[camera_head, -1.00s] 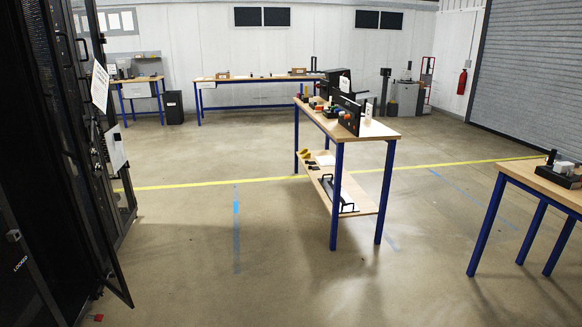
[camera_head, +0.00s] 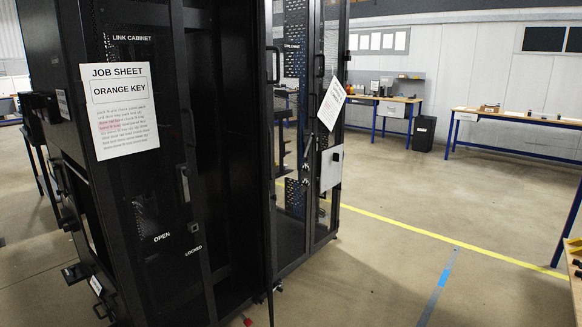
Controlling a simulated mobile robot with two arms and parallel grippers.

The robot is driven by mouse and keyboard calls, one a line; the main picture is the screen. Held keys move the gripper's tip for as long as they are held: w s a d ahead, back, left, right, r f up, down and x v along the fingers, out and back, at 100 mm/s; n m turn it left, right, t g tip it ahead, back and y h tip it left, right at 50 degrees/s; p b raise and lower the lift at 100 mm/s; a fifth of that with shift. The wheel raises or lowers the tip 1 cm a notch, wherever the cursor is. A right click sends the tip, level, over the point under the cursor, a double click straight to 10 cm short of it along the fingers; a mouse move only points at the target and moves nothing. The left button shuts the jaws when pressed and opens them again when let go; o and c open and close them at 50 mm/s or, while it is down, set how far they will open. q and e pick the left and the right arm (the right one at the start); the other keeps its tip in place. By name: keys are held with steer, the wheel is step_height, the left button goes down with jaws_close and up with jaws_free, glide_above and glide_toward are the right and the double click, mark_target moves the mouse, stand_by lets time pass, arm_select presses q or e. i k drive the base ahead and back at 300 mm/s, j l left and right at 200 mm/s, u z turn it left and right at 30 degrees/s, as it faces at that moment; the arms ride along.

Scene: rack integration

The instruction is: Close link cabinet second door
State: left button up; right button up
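The black link cabinet (camera_head: 131,50) fills the left and centre of the view, with its name printed near the top. A job sheet reading "ORANGE KEY" (camera_head: 120,110) is on its front left panel. "OPEN" and "LOCKED" labels show lower down, by a small lock (camera_head: 185,183). A dark door edge with a bar handle (camera_head: 272,65) stands swung outward right of the cabinet's dark opening. Another mesh door or panel (camera_head: 325,130) with a tilted paper stands further right; I cannot tell which is the second door. Neither gripper is in view.
Workbenches with blue legs (camera_head: 385,105) and (camera_head: 515,120) stand along the back wall, with a dark bin (camera_head: 423,133) between them. A table corner (camera_head: 575,285) shows at the right edge. The floor (camera_head: 380,260) right of the cabinet is clear.

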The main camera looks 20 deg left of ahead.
mark_target(266, 141)
steer(key=i+l+u, duration=0.3)
steer(key=l+u, duration=0.3)
steer(key=l, duration=0.15)
steer(key=i+l+u, duration=0.1)
steer(key=l+u, duration=0.45)
steer(key=l, duration=0.3)
steer(key=i, duration=0.05)
